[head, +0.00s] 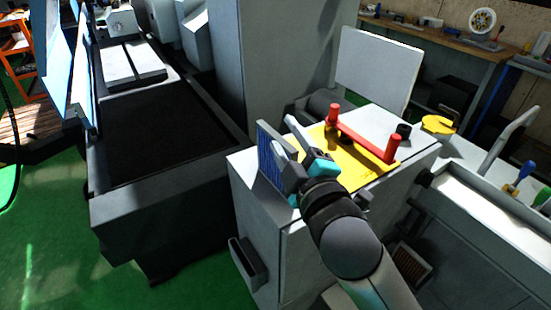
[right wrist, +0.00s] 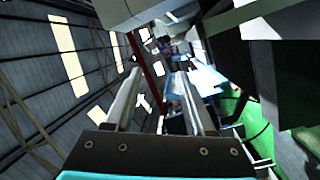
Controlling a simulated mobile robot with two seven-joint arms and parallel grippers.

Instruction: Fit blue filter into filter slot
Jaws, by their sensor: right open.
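A blue ribbed panel that looks like the blue filter (head: 265,143) stands tilted at the near left corner of the grey cabinet top. My right gripper (head: 280,138) is at this corner, its fingers pointing up and left, right beside the panel. Its fingers are apart, with a gap between them in the right wrist view (right wrist: 158,75). I cannot tell whether the panel touches a finger or what supports it. A grey holder with a dark opening (head: 247,262) is on the cabinet's front side; I cannot tell whether it is the filter slot. My left gripper is not in view.
The grey cabinet (head: 262,215) carries a yellow plate (head: 350,172) with a red handle (head: 362,133). A dark machine bed (head: 165,130) stands to the left. A white bench (head: 500,215) with tools is at right. Green floor is clear between machine and cabinet.

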